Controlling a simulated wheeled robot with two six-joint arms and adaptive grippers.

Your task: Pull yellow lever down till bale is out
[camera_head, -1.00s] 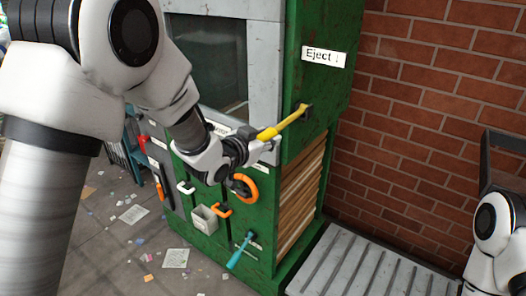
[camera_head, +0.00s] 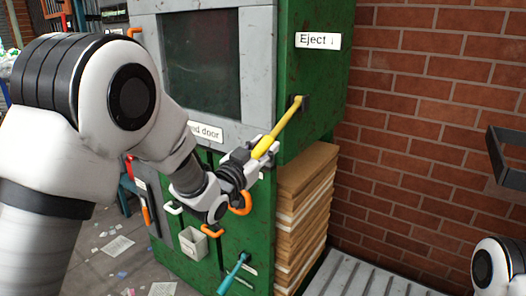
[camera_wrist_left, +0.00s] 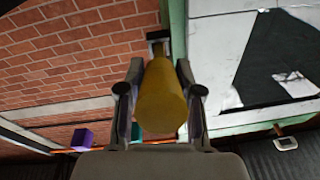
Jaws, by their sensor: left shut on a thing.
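The yellow lever (camera_head: 288,121) comes out of the side of a green baler (camera_head: 309,90) below an "Eject ↓" label (camera_head: 318,41). It slants down toward the front. My left gripper (camera_head: 262,150) is shut on the lever's thick free end, and in the left wrist view the yellow grip (camera_wrist_left: 161,98) sits between both fingers. The bale (camera_head: 305,215), a brown layered stack, sticks out of the opening in the baler's side below the lever, its top face showing. How much is still inside is hidden. My right gripper is not in view.
A grey slatted platform (camera_head: 358,274) lies beside the bale, in front of a brick wall (camera_head: 420,130). The baler's front carries orange handles, a grey box (camera_head: 193,244) and a teal lever (camera_head: 232,274). Paper scraps litter the floor at left.

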